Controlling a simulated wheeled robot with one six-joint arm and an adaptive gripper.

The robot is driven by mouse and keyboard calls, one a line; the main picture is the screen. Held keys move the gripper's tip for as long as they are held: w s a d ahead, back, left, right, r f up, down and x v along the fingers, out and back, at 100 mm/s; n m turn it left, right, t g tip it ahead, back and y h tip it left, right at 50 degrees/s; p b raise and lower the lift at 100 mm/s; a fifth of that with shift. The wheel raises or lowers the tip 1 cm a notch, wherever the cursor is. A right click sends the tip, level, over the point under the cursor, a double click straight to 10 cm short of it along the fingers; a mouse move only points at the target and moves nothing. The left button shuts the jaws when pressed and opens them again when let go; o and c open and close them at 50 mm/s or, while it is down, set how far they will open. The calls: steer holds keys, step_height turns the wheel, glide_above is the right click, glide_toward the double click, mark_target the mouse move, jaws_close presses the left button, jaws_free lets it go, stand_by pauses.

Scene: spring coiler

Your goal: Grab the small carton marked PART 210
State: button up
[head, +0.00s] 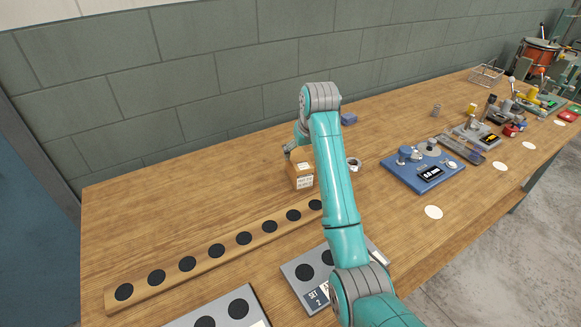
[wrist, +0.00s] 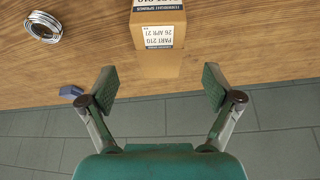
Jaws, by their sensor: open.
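The small carton (head: 301,176) is a brown box with white labels, standing on the wooden bench in the head view. In the wrist view the carton (wrist: 157,45) is at the top middle, and its label reads PART 210, upside down. My gripper (wrist: 160,88) is open, with its two fingers spread wide to either side below the carton in that picture. The carton lies ahead of the fingertips, roughly centred between them, and nothing is held.
A wire coil (wrist: 43,27) lies beside the carton; it also shows in the head view (head: 354,164). A small blue block (head: 348,119) sits near the wall. A wooden strip with black discs (head: 213,251) lies in front. A blue gauge plate (head: 423,170) stands to the right.

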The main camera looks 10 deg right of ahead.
mark_target(298, 161)
steer(key=shift+w+a+f, duration=0.1)
steer(key=shift+a+f, duration=0.05)
steer(key=shift+a, duration=0.2)
steer(key=x, duration=0.4)
steer(key=shift+f, duration=0.2)
steer(key=shift+d+x, duration=0.15)
steer(key=shift+x, duration=1.35)
steer(key=shift+d+x, duration=0.15)
steer(key=shift+x, duration=1.3)
steer(key=shift+f, duration=0.15)
steer(key=shift+f, duration=0.1)
steer(key=c, duration=1.5)
